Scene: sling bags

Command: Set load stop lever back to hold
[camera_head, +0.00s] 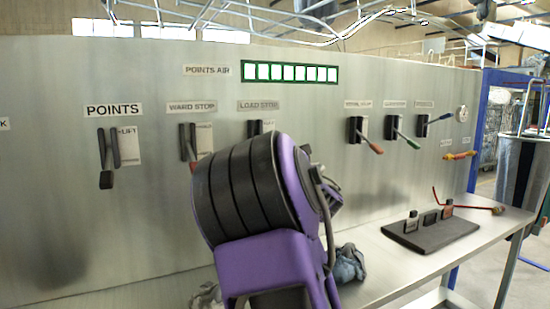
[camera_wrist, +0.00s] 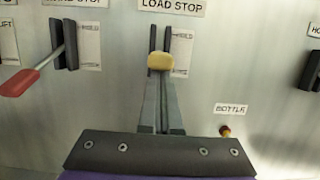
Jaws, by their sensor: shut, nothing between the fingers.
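The load stop lever has a yellow knob (camera_wrist: 160,63), seen in the wrist view in front of its dark slotted bracket (camera_wrist: 153,38), under the LOAD STOP label (camera_wrist: 172,6). My gripper (camera_wrist: 161,82) points at the panel, its fingers shut and empty. The fingertips appear right at or just below the knob; I cannot tell whether they touch it. The lever's shaft is hidden behind the knob and fingers. In the head view my arm covers the lever, leaving the top of its bracket (camera_head: 254,128) and the label (camera_head: 258,105) visible.
The ward stop lever, with a red handle (camera_wrist: 20,83), juts out to the left. A small yellow-tipped bottle lever (camera_wrist: 226,131) is at lower right. In the head view, the points lever (camera_head: 106,170) is farther left. A bench (camera_head: 385,265) carries a dark block (camera_head: 430,235) and cloth (camera_head: 350,263).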

